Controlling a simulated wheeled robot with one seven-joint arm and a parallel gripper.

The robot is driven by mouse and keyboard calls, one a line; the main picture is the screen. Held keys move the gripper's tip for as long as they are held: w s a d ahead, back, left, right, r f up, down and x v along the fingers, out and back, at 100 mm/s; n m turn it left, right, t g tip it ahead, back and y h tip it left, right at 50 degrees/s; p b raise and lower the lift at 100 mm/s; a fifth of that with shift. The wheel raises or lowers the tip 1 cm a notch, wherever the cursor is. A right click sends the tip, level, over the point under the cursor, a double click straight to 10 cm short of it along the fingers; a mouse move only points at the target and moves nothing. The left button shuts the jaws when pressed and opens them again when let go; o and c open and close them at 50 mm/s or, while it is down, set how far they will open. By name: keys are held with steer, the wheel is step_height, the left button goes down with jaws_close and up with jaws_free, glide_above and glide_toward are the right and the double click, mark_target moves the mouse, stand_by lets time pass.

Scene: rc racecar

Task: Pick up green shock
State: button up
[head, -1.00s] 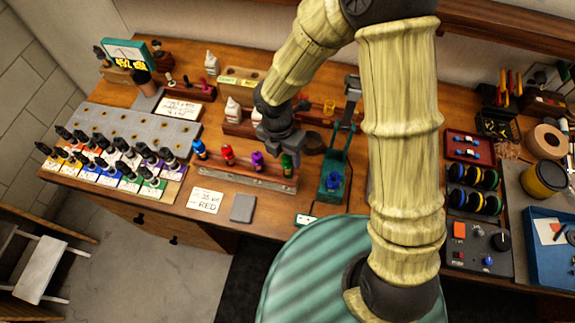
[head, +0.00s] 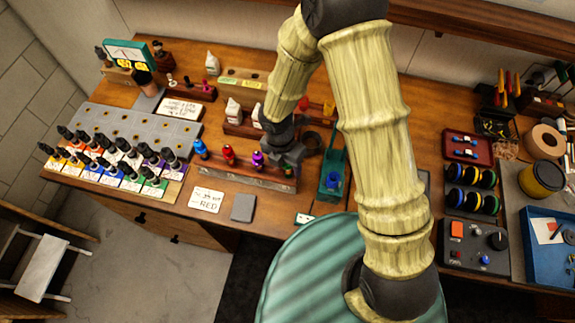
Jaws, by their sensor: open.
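A wooden rack (head: 240,176) near the table's front edge holds upright shocks in a row: a blue shock (head: 200,148), a red shock (head: 228,154) and a purple shock (head: 258,161).
A card reading RED (head: 207,200) and a grey pad (head: 243,208) lie in front of the rack. A green stand (head: 331,180) is close on the right. White bottles (head: 233,112) are behind.

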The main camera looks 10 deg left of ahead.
steer(key=c, duration=0.9)
steer(key=shift+r, duration=0.15)
steer(key=shift+c, duration=0.2)
steer(key=shift+w+r, duration=0.1)
steer(key=shift+r, duration=0.15)
steer(key=r, duration=0.4)
steer(key=w+r, duration=0.1)
steer(key=r, duration=0.1)
steer(key=shift+w+a+r+b, duration=0.1)
steer(key=shift+a+b, duration=0.15)
steer(key=shift+b, duration=0.1)
steer(key=s+a+b, duration=0.1)
steer(key=s+b, duration=0.3)
steer(key=s, duration=1)
step_height(320, 180, up, 8)
steer(key=p, duration=0.7)
steer(key=shift+p, duration=0.35)
